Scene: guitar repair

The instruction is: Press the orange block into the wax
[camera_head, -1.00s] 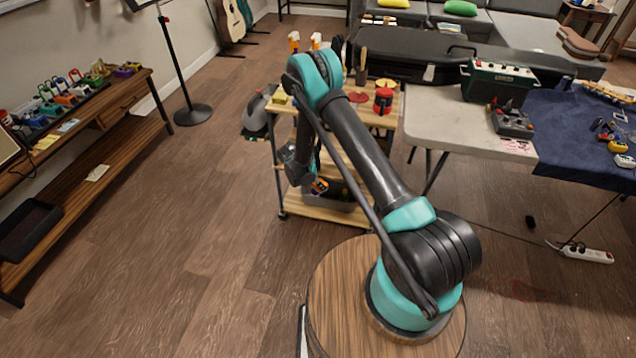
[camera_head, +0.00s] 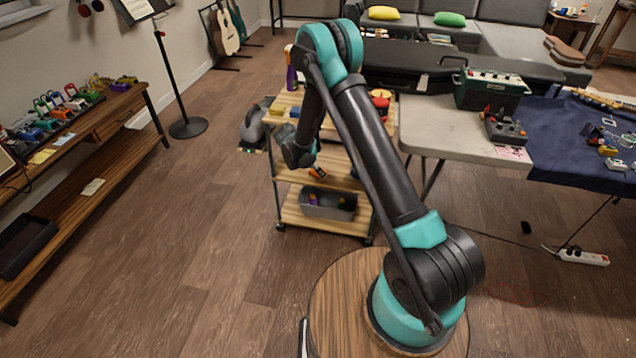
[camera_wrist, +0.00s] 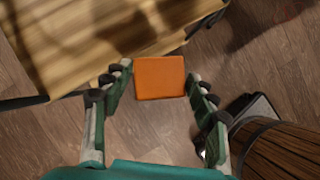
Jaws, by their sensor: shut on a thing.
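The orange block (camera_wrist: 160,78) is a flat-faced square held between the two fingers of my gripper (camera_wrist: 159,84) in the wrist view. The fingers are shut on its left and right sides. In the head view the block (camera_head: 317,172) is a small orange patch beside my dark wrist, over the cart's middle level in the picture; my gripper is mostly hidden there. A red round container (camera_head: 380,100) stands on the cart's top shelf, partly behind my arm. I cannot tell whether it holds the wax.
The wooden cart (camera_head: 290,218) has several shelves, with a grey bin (camera_head: 328,204) on the lowest. A purple bottle (camera_head: 291,72) stands on its top. A pale table (camera_head: 432,118) stands right of the cart. The wood floor to the left is open.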

